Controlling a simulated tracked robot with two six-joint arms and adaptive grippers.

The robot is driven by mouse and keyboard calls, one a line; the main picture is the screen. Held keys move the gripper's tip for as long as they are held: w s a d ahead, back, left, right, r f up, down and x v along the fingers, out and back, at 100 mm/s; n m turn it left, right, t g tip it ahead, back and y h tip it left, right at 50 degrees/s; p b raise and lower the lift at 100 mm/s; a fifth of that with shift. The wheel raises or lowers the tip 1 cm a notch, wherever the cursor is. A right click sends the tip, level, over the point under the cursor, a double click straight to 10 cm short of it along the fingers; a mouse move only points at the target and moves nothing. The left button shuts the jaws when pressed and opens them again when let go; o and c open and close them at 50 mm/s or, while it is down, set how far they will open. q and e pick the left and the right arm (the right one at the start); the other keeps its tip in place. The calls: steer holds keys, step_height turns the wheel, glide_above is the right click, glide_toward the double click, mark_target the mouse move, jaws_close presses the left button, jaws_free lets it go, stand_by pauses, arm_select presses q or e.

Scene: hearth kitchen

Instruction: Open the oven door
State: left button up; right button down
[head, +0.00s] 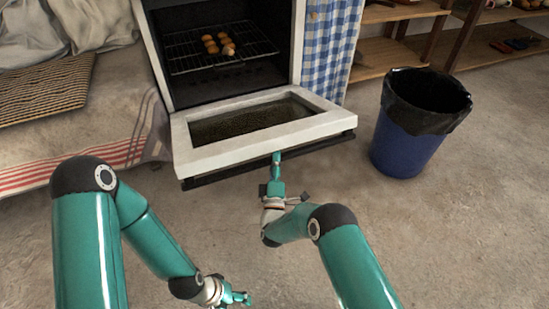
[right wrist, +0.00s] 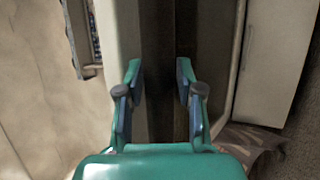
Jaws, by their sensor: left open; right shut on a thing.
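The oven (head: 222,50) stands at the top centre of the head view with its front open. Its white-framed door (head: 200,150) is folded down and lies about level, its dark window facing up. A black handle bar (head: 325,146) runs along the door's outer edge. My right gripper (head: 277,160) is at the middle of that edge, shut on the handle. In the right wrist view the fingers (right wrist: 160,75) stand on both sides of the dark bar (right wrist: 165,40); the exact contact is hard to see. My left gripper (head: 241,298) is open and empty, low over the floor.
Several buns (head: 218,42) lie on the rack inside the oven. A blue bin (head: 405,145) with a black liner stands right of the door. A checked blue cloth (head: 330,45) hangs beside the oven. A red-striped cloth (head: 85,165) lies at left. The floor at right front is clear.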

steer(key=shift+w+d+r, duration=0.2)
steer(key=shift+w+d, duration=0.1)
steer(key=shift+d, duration=0.15)
steer(key=c, duration=0.8)
jaws_free()
steer(key=shift+f, duration=0.1)
steer(key=shift+c, duration=0.2)
steer(key=shift+o, duration=0.2)
steer(key=shift+a, duration=0.1)
steer(key=shift+s+a, duration=0.1)
steer(key=shift+a, duration=0.1)
steer(key=shift+s+f, duration=0.1)
steer(key=shift+s, duration=0.1)
steer(key=v, duration=0.7)
steer(key=shift+f, duration=0.1)
